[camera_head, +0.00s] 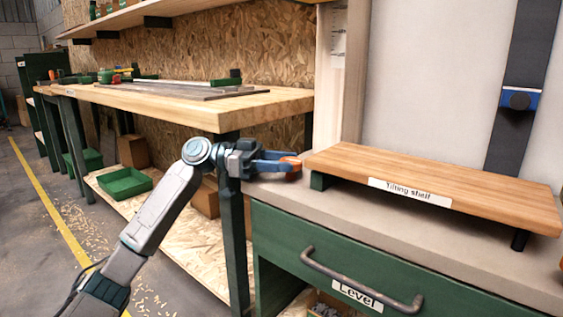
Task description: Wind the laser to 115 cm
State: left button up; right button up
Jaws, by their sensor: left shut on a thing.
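A blue block with a dark round front (520,99), which looks like the laser, sits on a dark upright rail (512,140) against the pale panel at the right. A pale upright board with small scale marks (338,42) stands left of the panel; its figures are too small to read. My left gripper (293,165) comes in from the left, with blue fingers shut on a small orange thing (291,159) at the left end of the grey counter. The fingers partly hide the orange thing, so I cannot tell its full shape. My right gripper is not in view.
A wooden shelf labelled "Tilting shelf" (440,178) stands on the grey counter (480,243), just right of my left gripper. Below is a green drawer (285,235) labelled "Level" with a protruding handle (360,284). A wooden workbench (200,110) stands behind my left arm.

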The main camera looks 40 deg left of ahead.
pick_arm(q)
jog(key=o, duration=0.7)
jog(key=shift+s+n+t, duration=0.1)
jog(key=shift+n+t, duration=0.2)
jog(key=shift+t, duration=0.1)
